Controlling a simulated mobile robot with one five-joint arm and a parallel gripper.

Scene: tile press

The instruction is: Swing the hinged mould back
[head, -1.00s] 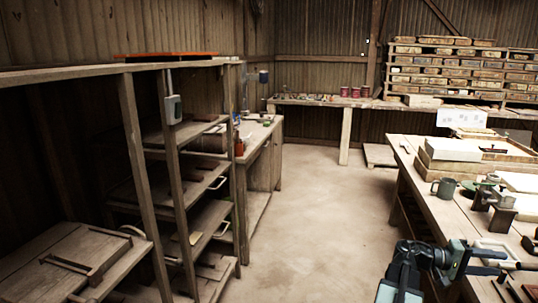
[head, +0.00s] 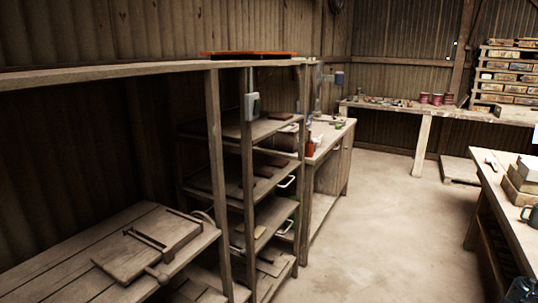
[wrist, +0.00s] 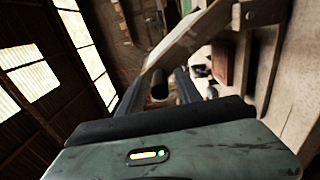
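A wooden board with a raised bar frame and a small curved handle (head: 150,250) lies on the low bench at the lower left in the head view. I cannot tell whether it is the hinged mould, and no hinge is clearly seen. My gripper (wrist: 161,82) shows in the wrist view with its two dark fingers apart. A dark round shape (wrist: 160,92) shows between them, and I cannot tell what it is or whether it is touched. In the head view, only a bit of my arm shows at the lower right edge.
A shelf rack (head: 250,180) with trays and pale handles stands beside the low bench. The right workbench (head: 490,190) carries stacked blocks and a mug (head: 530,214). The floor (head: 390,220) between is clear. A pale wooden beam (wrist: 185,35) crosses the wrist view.

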